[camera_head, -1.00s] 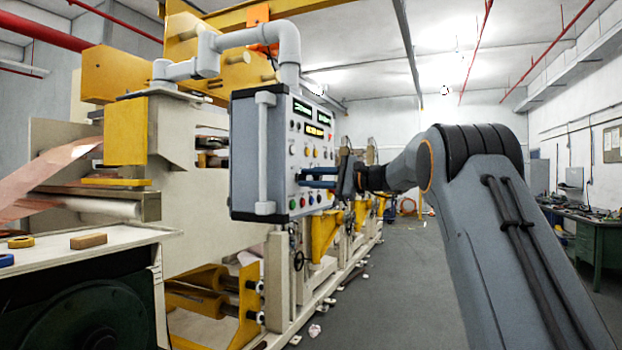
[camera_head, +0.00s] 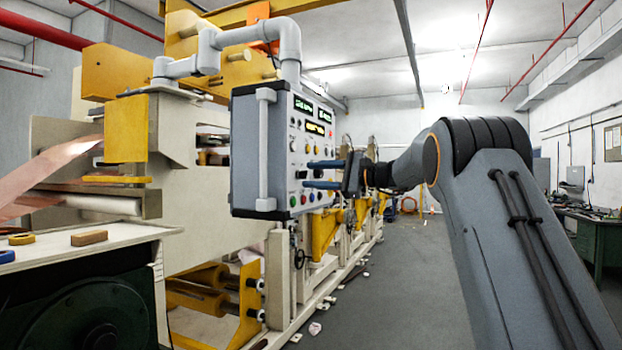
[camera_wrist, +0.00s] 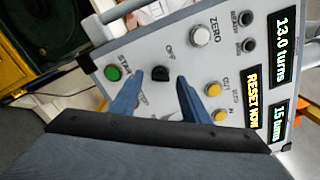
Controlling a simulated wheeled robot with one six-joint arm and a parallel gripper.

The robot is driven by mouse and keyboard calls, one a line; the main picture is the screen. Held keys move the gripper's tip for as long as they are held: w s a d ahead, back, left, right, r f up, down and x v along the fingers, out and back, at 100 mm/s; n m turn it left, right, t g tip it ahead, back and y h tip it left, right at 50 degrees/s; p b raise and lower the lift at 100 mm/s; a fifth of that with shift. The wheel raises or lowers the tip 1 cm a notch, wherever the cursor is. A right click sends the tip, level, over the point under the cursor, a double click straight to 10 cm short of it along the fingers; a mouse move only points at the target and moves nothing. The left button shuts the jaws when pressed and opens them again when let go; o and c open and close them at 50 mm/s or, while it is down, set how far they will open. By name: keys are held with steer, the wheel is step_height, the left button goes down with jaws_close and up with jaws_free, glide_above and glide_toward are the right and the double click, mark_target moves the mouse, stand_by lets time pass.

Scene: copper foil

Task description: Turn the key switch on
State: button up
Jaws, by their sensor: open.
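The control box (camera_head: 240,150) is a grey panel on a white pipe arm. My gripper (camera_wrist: 161,80) is open, with one blue finger on each side of the knob. Whether the fingers touch it is unclear. In the head view, my gripper (camera_head: 307,175) reaches the panel's face from the right, and the key switch cannot be made out there.
A green button (camera_wrist: 113,73) marked START lies left of the knob. A white ZERO button (camera_wrist: 201,36) and yellow buttons (camera_wrist: 215,88) lie to its right. Lit displays (camera_wrist: 284,45) show "13.0 turns" and "RESET NOW".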

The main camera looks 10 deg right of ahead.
steer(key=b+v, duration=0.2)
steer(key=v, duration=0.4)
steer(key=shift+d, duration=0.15)
steer(key=shift+s, duration=0.1)
steer(key=s+a+f+n+g+h, duration=0.1)
steer(key=s+a+f+g+h, duration=0.3)
steer(key=f, duration=0.6)
steer(key=s+a+f+n+h, duration=0.15)
steer(key=s+f, duration=0.35)
steer(key=f, duration=0.5)
steer(key=s+a+f+g+h, duration=0.25)
steer(key=s+f, duration=0.25)
steer(key=f, duration=0.5)
steer(key=s+f+n+g+h, duration=0.1)
steer(key=s+f+n+h, duration=0.1)
steer(key=s+f, duration=0.4)
steer(key=s+d+f+n+g+h, duration=0.1)
steer(key=s+f+n, duration=0.4)
steer(key=s, duration=0.9)
steer(key=s+f+n+g+h, duration=0.1)
steer(key=s+f+n+h, duration=0.2)
steer(key=s+f, duration=0.4)
steer(key=s+n, duration=0.1)
steer(key=s, duration=0.2)
steer(key=shift+d+f+h, duration=0.25)
steer(key=shift+f+h, duration=0.05)
steer(key=shift+s, duration=0.1)
